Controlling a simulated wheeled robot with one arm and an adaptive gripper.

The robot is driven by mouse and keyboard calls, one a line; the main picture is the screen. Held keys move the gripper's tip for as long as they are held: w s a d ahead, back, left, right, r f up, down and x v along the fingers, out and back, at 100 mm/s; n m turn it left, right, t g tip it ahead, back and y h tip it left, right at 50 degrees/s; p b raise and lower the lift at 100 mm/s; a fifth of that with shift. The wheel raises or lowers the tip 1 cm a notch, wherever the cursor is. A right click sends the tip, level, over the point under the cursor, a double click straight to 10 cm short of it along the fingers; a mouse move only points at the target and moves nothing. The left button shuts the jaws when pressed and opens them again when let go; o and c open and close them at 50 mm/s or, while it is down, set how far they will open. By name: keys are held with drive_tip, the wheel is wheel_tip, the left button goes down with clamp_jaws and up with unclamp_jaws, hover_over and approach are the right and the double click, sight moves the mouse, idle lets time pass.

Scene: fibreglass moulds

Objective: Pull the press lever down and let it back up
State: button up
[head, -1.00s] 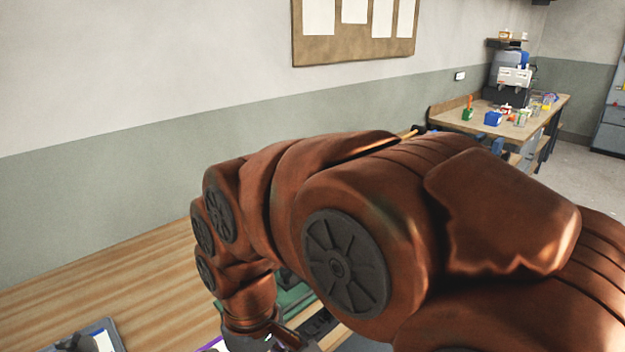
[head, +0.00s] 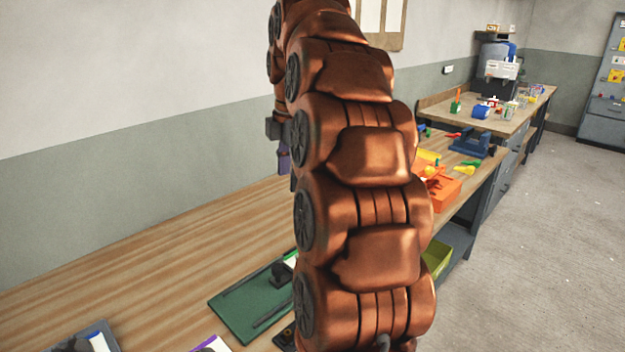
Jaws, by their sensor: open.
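My arm rises through the middle of the head view and bends over at the top. My gripper (head: 284,160) hangs down on the left side of the arm, above the bench; only a small part of it shows and its fingertips are not clear. It is open, with nothing seen in it. I cannot make out the press or its lever for certain. A green plate (head: 235,312) with dark bars and a dark block (head: 283,272) lies on the bench, partly hidden behind my arm. A dark blue stand-like thing (head: 474,146) stands farther along, apart from my gripper.
The wooden bench (head: 120,265) runs along the wall, with clear room at left. An orange bin (head: 440,194) stands right of my arm, a yellow-green bin (head: 437,257) below. A far table (head: 500,110) holds small items. The floor (head: 545,250) at right is free.

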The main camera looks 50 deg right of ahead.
drive_tip(key=d, duration=0.2)
drive_tip(key=d+r+n, duration=0.1)
drive_tip(key=d, duration=0.1)
drive_tip(key=d+r+n, duration=0.1)
drive_tip(key=d, duration=0.2)
drive_tip(key=shift+s+r, duration=0.1)
drive_tip(key=shift+s, duration=0.15)
wheel_tip(320, 180, down, 3)
drive_tip(key=shift+w+r+b, duration=0.1)
drive_tip(key=shift+r+b, duration=0.1)
drive_tip(key=shift+b, duration=0.5)
drive_tip(key=shift+w+f+p, duration=0.15)
drive_tip(key=shift+f+p, duration=0.2)
drive_tip(key=shift+f, duration=0.9)
drive_tip(key=shift+w+f+p, duration=0.15)
drive_tip(key=shift+f+p, duration=0.2)
drive_tip(key=shift+f, duration=0.9)
drive_tip(key=shift+c, duration=0.4)
clamp_jaws()
